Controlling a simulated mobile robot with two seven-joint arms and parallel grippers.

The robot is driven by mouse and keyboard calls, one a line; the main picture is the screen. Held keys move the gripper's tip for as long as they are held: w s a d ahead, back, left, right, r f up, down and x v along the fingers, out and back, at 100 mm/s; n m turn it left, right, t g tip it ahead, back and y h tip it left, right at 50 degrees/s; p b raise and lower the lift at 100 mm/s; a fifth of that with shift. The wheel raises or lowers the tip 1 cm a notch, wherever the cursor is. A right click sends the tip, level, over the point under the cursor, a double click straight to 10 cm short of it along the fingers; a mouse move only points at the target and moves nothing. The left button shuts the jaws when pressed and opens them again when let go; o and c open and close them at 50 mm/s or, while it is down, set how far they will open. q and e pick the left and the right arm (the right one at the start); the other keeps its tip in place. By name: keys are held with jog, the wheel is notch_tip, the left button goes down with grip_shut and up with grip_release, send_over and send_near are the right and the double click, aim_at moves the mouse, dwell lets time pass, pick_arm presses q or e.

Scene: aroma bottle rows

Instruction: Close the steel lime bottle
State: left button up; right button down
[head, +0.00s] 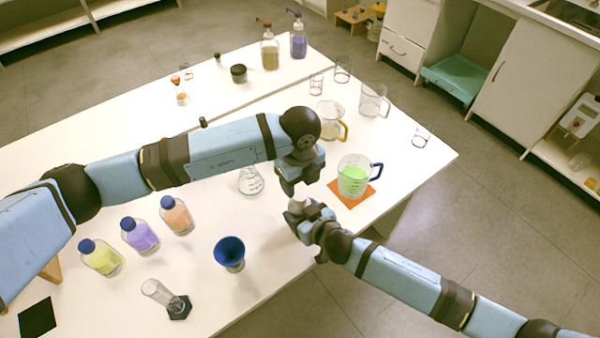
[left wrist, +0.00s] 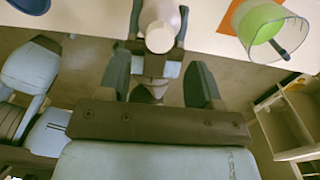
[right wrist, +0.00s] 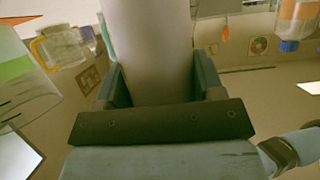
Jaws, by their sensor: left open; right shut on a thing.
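A pale steel bottle (right wrist: 155,45) stands between the fingers of my right gripper (right wrist: 158,82), which is shut on it. In the head view only its light top (head: 299,194) shows above my right gripper (head: 306,213). My left gripper (head: 296,184) is open and empty, just above and close to that top. In the left wrist view the round pale top (left wrist: 159,38) of the bottle lies ahead of the open fingers (left wrist: 157,80), slightly beyond them. I cannot tell whether this top is a lid or a bare neck.
A beaker of green liquid (head: 352,178) stands on an orange mat (head: 362,196) right of the grippers. A flask (head: 250,181), a blue funnel (head: 229,253) and blue-capped bottles (head: 140,235) stand to the left. The white table's (head: 290,275) front edge is near.

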aim_at(300, 195)
pick_arm(q)
jog(key=shift+f, duration=2.8)
jog(key=shift+c, duration=0.2)
jog(key=c, duration=0.9)
jog(key=shift+m, duration=1.6)
jog(key=o, duration=1)
jog(key=shift+r, duration=0.15)
notch_tip(300, 195, up, 4)
jog(key=shift+r, duration=0.15)
jog(key=shift+c, duration=0.3)
